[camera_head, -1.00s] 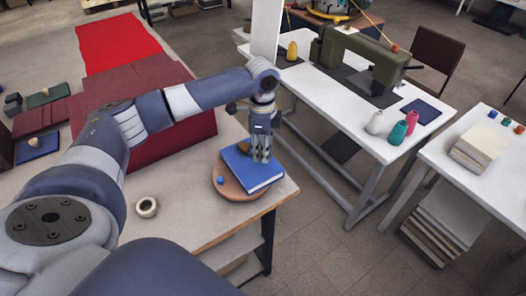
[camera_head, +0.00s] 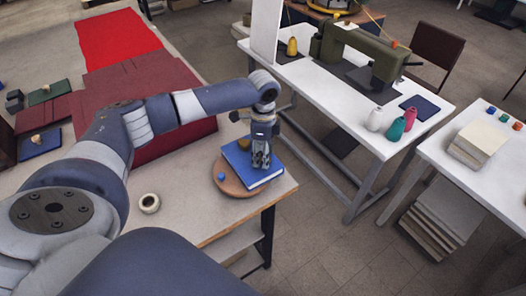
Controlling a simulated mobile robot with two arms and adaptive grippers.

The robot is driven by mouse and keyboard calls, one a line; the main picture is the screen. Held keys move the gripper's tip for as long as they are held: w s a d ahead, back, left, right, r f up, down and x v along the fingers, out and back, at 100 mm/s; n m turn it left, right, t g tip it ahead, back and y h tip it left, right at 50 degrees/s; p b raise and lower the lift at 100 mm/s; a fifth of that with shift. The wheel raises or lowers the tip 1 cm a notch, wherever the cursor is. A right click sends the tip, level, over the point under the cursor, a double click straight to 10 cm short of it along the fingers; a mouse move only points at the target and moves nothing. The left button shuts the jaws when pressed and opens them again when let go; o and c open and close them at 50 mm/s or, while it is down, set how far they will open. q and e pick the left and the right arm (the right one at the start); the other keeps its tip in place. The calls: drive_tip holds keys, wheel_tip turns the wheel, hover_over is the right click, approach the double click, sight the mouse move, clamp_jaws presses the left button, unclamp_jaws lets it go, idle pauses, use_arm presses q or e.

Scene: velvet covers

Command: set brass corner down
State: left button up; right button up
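A blue book (camera_head: 240,166) lies on a round wooden board (camera_head: 232,190) at the right front corner of the near table. My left gripper (camera_head: 261,164) points down over the right part of the book, its fingertips at or just above the cover. The fingers are small here, and I cannot tell whether they are open or shut. No brass corner can be made out between them. A small yellowish thing (camera_head: 244,143) shows by the book's back edge beside the gripper; I cannot tell what it is. My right gripper is out of view.
A blue bit (camera_head: 221,177) sits on the board's left side. A cream roll (camera_head: 149,203) lies on the near table. Dark red covers (camera_head: 140,85) fill the area behind my arm. A white table (camera_head: 345,108) with a sewing machine stands right, across a gap.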

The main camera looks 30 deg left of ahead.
use_arm(q)
drive_tip(key=shift+w+r, duration=0.1)
drive_tip(key=shift+r, duration=0.5)
wheel_tip(320, 180, up, 11)
drive_tip(key=b, duration=0.3)
drive_tip(key=shift+b, duration=0.3)
